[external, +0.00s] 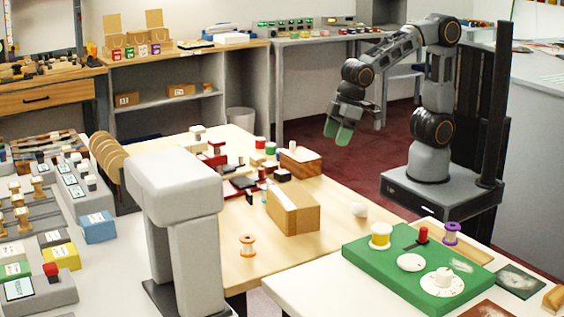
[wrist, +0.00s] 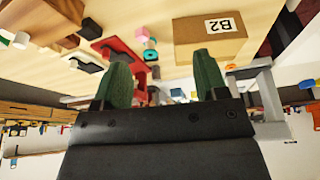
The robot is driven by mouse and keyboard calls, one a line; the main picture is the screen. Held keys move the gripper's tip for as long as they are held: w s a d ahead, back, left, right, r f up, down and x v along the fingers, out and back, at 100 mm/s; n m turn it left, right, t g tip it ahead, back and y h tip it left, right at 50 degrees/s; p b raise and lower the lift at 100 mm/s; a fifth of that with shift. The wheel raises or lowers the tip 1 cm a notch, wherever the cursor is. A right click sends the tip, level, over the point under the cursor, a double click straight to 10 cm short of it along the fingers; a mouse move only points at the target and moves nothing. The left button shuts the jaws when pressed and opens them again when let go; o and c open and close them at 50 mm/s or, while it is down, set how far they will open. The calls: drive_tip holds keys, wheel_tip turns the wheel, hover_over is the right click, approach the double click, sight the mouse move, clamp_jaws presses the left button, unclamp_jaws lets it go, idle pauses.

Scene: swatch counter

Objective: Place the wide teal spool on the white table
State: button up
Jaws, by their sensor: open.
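My gripper (external: 338,131) is raised in the air beyond the right edge of the wooden table, with its green fingers pointing down. In the wrist view its two green fingers (wrist: 157,75) stand wide apart with nothing between them. A small teal round piece (wrist: 150,55) shows on the wooden surface beyond the fingers, close to a pink piece; it may be the teal spool, but it is too small to be sure. I cannot pick it out clearly in the external view. The white table (external: 318,290) is at the front right, with a green board on part of it.
The wooden table (external: 310,240) holds an orange spool (external: 247,246), wooden boxes (external: 293,211) and a red tray. The white table's front left is bare.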

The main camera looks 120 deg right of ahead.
drive_tip(key=shift+o, duration=0.5)
drive_tip(key=s+a+f+n+y, duration=0.1)
drive_tip(key=s+a, duration=0.3)
drive_tip(key=s, duration=0.8)
drive_tip(key=shift+n, duration=0.6)
drive_tip(key=shift+g, duration=0.3)
drive_tip(key=shift+d, duration=0.1)
drive_tip(key=w+d+f+m, duration=0.1)
drive_tip(key=w+d, duration=0.3)
drive_tip(key=w, duration=0.5)
drive_tip(key=w+d+f+m+h+b, duration=0.1)
drive_tip(key=w+d+m, duration=0.15)
drive_tip(key=w, duration=0.55)
drive_tip(key=w+d+f+m, duration=0.1)
drive_tip(key=w+d, duration=0.4)
drive_tip(key=w, duration=0.4)
drive_tip(key=x, duration=0.7)
drive_tip(key=shift+s+a+f, duration=0.1)
drive_tip(key=shift+a+f, duration=0.05)
drive_tip(key=shift+f, duration=0.2)
drive_tip(key=shift+x, duration=2.5)
drive_tip(key=shift+r, duration=0.1)
